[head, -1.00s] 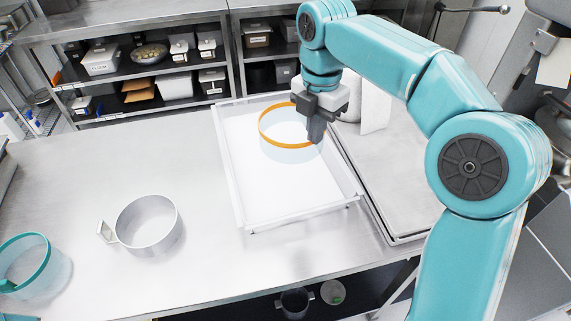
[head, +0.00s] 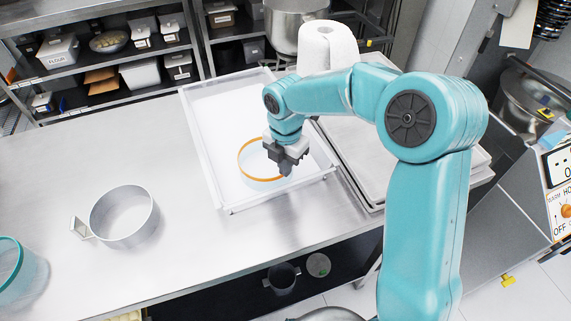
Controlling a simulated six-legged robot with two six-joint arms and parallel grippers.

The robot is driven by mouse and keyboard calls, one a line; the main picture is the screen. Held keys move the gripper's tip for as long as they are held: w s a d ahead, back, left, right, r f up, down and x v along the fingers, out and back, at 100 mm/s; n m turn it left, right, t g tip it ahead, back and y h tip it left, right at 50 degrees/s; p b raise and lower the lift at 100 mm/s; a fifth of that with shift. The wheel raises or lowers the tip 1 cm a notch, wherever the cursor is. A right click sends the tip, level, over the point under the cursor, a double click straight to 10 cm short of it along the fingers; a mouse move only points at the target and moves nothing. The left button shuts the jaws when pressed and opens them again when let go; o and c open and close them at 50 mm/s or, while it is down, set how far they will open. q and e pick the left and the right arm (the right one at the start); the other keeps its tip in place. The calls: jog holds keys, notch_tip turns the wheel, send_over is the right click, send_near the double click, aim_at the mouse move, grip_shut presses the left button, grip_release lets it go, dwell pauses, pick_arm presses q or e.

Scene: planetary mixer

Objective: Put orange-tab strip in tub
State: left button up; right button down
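The orange-tab strip is a clear, pale blue ring with an orange upper edge (head: 241,151). It appears within the white tub (head: 221,203), close to its front right part; I cannot tell whether it touches the tub's floor. My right gripper (head: 284,168) points down at the ring's right side and appears shut on its wall. The fingers hide that part of the ring. My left gripper is not in view.
A metal ring with a tab (head: 124,218) stands on the steel table at left, and a teal-edged clear ring (head: 18,272) at the far left. A paper roll (head: 327,48) and stacked trays (head: 352,150) are right of the tub. The table's middle is clear.

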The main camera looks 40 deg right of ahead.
jog(key=shift+s, duration=0.2)
jog(key=shift+f, duration=0.1)
jog(key=c, duration=1.4)
grip_release()
jog(key=shift+w, duration=0.2)
jog(key=shift+s, duration=0.1)
